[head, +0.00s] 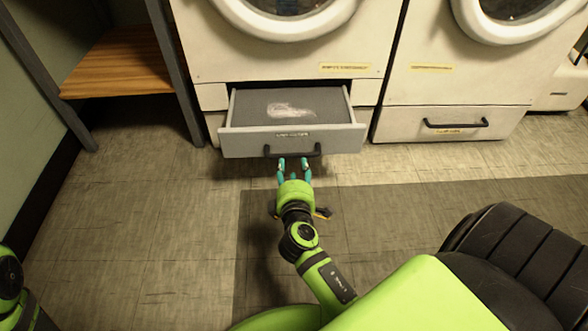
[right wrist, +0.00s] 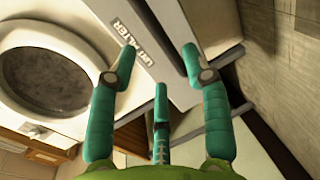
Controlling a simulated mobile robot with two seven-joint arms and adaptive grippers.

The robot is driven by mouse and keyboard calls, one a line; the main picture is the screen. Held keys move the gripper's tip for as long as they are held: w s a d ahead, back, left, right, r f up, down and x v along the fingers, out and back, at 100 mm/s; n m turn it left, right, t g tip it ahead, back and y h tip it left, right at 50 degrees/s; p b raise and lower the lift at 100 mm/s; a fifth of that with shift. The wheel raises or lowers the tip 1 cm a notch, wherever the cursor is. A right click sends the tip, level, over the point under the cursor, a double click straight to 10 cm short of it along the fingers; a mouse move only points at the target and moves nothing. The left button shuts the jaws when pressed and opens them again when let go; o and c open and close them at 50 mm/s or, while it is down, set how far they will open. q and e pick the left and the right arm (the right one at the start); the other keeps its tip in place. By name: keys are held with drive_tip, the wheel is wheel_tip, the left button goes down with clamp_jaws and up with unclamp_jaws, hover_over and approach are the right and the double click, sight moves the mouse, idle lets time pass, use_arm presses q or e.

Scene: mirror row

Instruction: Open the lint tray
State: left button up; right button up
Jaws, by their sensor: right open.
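The lint tray (head: 240,145) is a grey drawer under the left white machine, and it stands pulled out. Its inside shows, with a pale clump of lint (head: 290,109) on the dark bottom. A black bar handle (head: 293,151) is on its front. My right gripper (head: 293,164) is open, its teal fingertips right at the handle's near side; I cannot tell whether they touch it. In the right wrist view the spread fingers (right wrist: 160,66) are empty in front of the pale labelled tray front (right wrist: 143,27). My left gripper is not in view.
A second white machine (head: 455,85) stands to the right, its lower drawer (head: 450,126) shut. A wooden shelf (head: 120,65) with dark metal posts is at the left. The tiled floor (head: 150,220) in front is clear.

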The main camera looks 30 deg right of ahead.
drive_tip(key=v, duration=0.5)
idle(0.4)
